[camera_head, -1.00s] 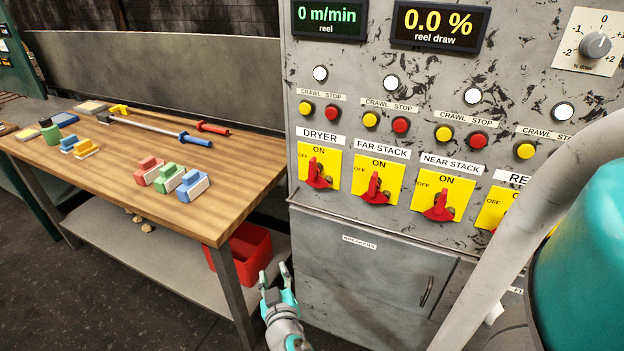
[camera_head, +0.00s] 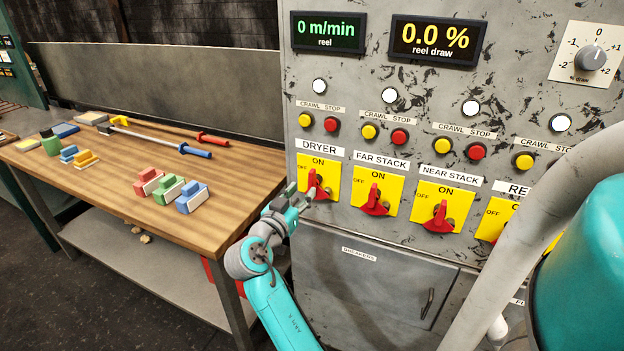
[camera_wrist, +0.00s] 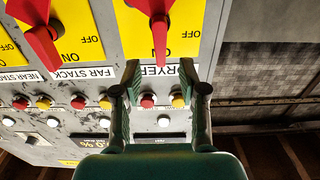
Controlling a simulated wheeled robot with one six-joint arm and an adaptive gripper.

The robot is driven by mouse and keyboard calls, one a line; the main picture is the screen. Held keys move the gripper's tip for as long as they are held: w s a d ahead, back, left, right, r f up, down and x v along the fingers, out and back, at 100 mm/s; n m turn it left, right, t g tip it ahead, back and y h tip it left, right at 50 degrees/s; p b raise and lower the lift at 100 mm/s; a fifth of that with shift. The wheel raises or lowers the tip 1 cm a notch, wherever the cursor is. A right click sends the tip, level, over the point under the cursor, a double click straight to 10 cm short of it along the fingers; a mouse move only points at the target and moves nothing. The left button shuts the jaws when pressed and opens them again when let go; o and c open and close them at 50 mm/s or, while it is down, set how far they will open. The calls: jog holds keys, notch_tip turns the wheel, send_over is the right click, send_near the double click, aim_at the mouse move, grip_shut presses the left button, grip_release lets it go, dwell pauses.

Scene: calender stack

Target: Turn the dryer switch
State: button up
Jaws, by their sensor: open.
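The dryer switch (camera_head: 318,186) is a red handle on a yellow plate under the DRYER label, at the left of the grey panel. Its handle points up, toward the ON mark. It also shows upside down at the top of the wrist view (camera_wrist: 159,35). My gripper (camera_head: 301,196) is open and empty at the lower left of this switch in the head view, partly covering the plate. In the wrist view my fingertips (camera_wrist: 159,69) lie on either side of the handle's tip. I cannot tell the remaining depth between them, and no contact shows.
The far stack switch (camera_head: 376,200) and near stack switch (camera_head: 439,217) sit close by on the right. Crawl and stop buttons (camera_head: 318,121) are above. A wooden table (camera_head: 110,205) with coloured blocks stands at the left. A breaker door (camera_head: 375,280) is below.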

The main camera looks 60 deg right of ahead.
aim_at(310, 181)
jog(key=d, duration=0.7)
jog(key=shift+w+d, duration=0.2)
jog(key=shift+w, duration=0.1)
grip_shut()
